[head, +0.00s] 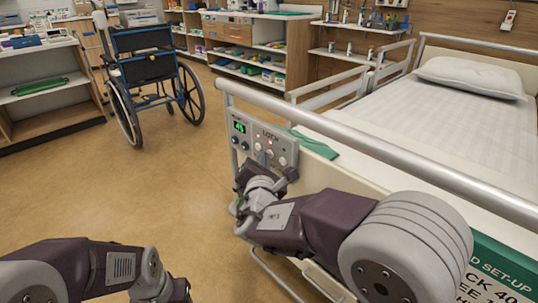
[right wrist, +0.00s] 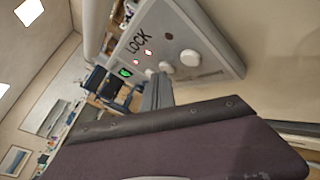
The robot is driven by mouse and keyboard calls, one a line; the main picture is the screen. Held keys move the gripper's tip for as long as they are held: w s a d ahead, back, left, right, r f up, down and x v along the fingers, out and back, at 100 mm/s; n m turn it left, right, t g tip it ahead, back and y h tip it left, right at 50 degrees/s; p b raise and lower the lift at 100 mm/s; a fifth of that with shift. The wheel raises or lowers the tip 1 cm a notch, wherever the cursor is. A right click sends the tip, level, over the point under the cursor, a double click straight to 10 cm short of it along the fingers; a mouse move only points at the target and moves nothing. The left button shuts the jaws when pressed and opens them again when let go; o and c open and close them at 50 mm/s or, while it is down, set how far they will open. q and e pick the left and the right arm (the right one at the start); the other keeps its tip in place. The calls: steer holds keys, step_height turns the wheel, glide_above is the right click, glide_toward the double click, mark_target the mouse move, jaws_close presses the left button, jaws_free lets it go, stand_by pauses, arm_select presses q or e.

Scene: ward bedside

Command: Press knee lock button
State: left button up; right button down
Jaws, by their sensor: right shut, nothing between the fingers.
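The grey control panel (head: 240,143) is on the bed's end, with the word LOCK, small lights, a green display and pale round buttons (head: 283,161). Which button is the knee one is not readable. In the right wrist view the panel (right wrist: 212,62) appears tilted, with white round buttons (right wrist: 190,57) and two lit red lights. My right gripper (head: 264,167) is shut and empty, its tips close in front of the panel's lower buttons. In the wrist view its grey fingers (right wrist: 157,90) overlap the button area; contact cannot be told. My left gripper (head: 178,291) is at the bottom edge, partly cut off.
A green sign (head: 500,265) is at lower right. A wheelchair (head: 150,75) stands at the back left. The floor on the left is clear.

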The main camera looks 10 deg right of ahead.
steer(key=shift+s+a, duration=0.4)
steer(key=shift+a, duration=0.1)
steer(key=shift+s+a, duration=0.75)
steer(key=shift+a, duration=0.3)
steer(key=shift+s+a, duration=0.7)
steer(key=shift+a, duration=0.3)
steer(key=s+a+r+p, duration=0.2)
steer(key=s+a+p, duration=0.1)
steer(key=a, duration=0.3)
steer(key=shift+v, duration=0.85)
steer(key=shift+f, duration=0.1)
